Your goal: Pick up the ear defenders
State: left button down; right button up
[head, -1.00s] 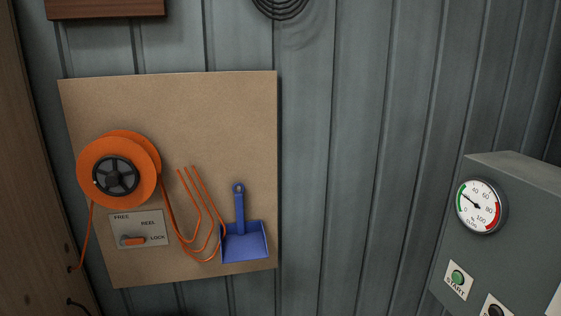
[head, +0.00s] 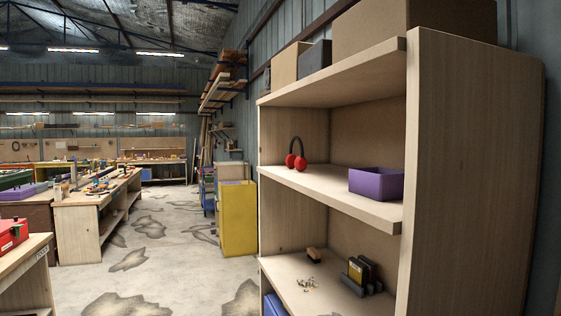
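The ear defenders (head: 296,162) have red ear cups and a dark headband. They stand upright on the middle shelf (head: 330,188) of a wooden shelf unit (head: 470,170), near its left side panel. Nothing touches their cups from the front. Neither of my grippers shows in the head view.
A purple bin (head: 376,184) stands on the same shelf to the right. Boxes (head: 415,30) sit on top of the unit. The lower shelf holds a brush (head: 314,254) and dark upright items (head: 362,274). A yellow cabinet (head: 237,218) stands beyond; workbenches (head: 97,200) line the left. Patchy floor lies between.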

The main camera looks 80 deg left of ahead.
aim_at(300, 162)
jog(key=u, duration=2.4)
jog(key=i+j+z, duration=0.1)
jog(key=j, duration=0.25)
jog(key=i+j+z, duration=0.1)
jog(key=i+j, duration=0.2)
jog(key=i+j+z, duration=0.1)
jog(key=j, duration=0.3)
jog(key=i+j, duration=0.3)
jog(key=i+j+z, duration=0.15)
jog(key=j, duration=0.3)
